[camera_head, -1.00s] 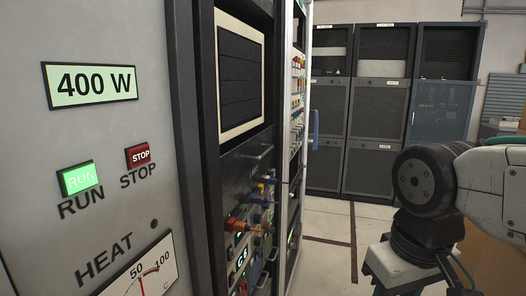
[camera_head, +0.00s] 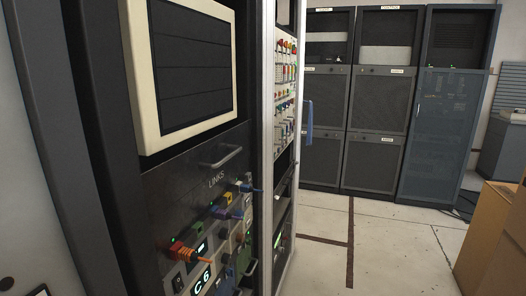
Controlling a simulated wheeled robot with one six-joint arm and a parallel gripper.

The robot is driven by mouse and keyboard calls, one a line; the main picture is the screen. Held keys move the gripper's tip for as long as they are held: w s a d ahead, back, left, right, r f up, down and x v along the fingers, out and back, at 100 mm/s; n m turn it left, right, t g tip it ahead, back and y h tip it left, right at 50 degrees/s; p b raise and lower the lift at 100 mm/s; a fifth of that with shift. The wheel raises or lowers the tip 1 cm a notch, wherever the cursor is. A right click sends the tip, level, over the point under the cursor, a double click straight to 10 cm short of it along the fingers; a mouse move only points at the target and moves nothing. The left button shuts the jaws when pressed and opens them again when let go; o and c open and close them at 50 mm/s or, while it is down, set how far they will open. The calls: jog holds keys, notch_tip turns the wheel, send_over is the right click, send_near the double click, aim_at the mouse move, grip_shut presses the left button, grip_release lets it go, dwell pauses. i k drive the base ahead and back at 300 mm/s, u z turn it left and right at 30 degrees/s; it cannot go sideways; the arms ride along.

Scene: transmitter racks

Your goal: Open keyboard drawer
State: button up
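A dark panel (camera_head: 178,176) with a metal bar handle (camera_head: 220,157) sits under the cream-framed screen (camera_head: 188,68) in the near rack. It looks like a closed drawer front, but I cannot tell for sure that it is the keyboard drawer. The word LINKS is printed just below the handle. My gripper is not in view, and no part of my arm shows.
Below the panel, coloured connectors and cables (camera_head: 188,252) stick out of the rack. A blue handle (camera_head: 309,122) juts from the rack beyond. Tall cabinets (camera_head: 380,120) line the back. Cardboard boxes (camera_head: 490,240) stand at right. The floor (camera_head: 385,245) between is clear.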

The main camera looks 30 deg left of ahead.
aim_at(167, 175)
jog(key=z, duration=0.05)
jog(key=i, duration=2.45)
jog(key=u, duration=3.25)
